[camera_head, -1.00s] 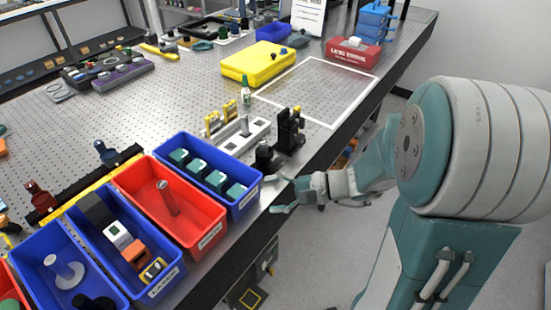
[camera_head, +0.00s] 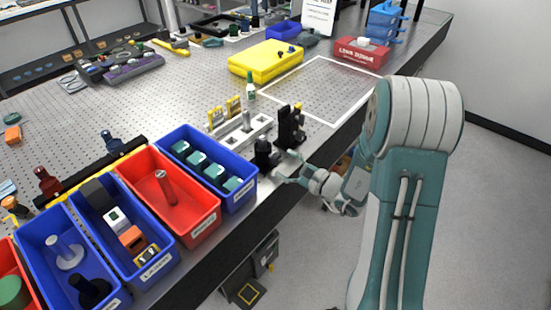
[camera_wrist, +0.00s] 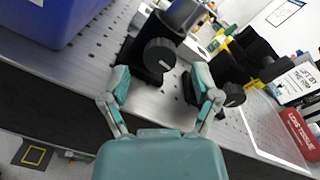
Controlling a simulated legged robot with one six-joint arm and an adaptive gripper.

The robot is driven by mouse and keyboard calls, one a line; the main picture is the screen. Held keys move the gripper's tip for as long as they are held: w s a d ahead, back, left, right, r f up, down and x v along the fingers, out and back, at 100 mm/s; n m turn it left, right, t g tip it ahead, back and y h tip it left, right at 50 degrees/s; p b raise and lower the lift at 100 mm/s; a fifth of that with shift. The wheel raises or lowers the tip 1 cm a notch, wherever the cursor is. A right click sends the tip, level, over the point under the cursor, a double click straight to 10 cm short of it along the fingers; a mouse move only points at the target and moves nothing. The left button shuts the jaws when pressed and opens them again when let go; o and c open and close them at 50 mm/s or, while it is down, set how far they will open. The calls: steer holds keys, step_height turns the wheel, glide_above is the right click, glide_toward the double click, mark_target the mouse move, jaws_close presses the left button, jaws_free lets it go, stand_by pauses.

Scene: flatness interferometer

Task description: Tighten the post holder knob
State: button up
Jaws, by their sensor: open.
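The black post holder (camera_head: 263,153) stands upright at the table's near edge, right of a blue bin. In the wrist view its dark round knob (camera_wrist: 159,55) faces me, with the post holder body (camera_wrist: 132,50) behind it. My gripper (camera_head: 287,168) is in front of the post holder, beside the table edge. In the wrist view my gripper (camera_wrist: 160,80) is open, one finger either side of the knob's line, the knob just beyond and between the tips. I see no clear contact with the knob. The right finger lies close to a second black mount (camera_wrist: 225,70) with its own knob.
A blue bin (camera_head: 249,195) with teal blocks stands close left of the post holder. A black mount (camera_head: 290,126) stands close right. A slotted metal rail (camera_head: 228,136) lies behind. A white-outlined area (camera_head: 335,116) farther right is clear. The floor lies beyond the table edge.

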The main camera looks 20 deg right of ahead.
mark_target(279, 160)
steer(key=shift+x, duration=1.15)
steer(key=shift+w+a, duration=0.15)
steer(key=shift+w, duration=0.2)
steer(key=shift+w+a, duration=0.15)
steer(key=shift+a, duration=0.25)
steer(key=shift+d, duration=0.15)
jaws_close()
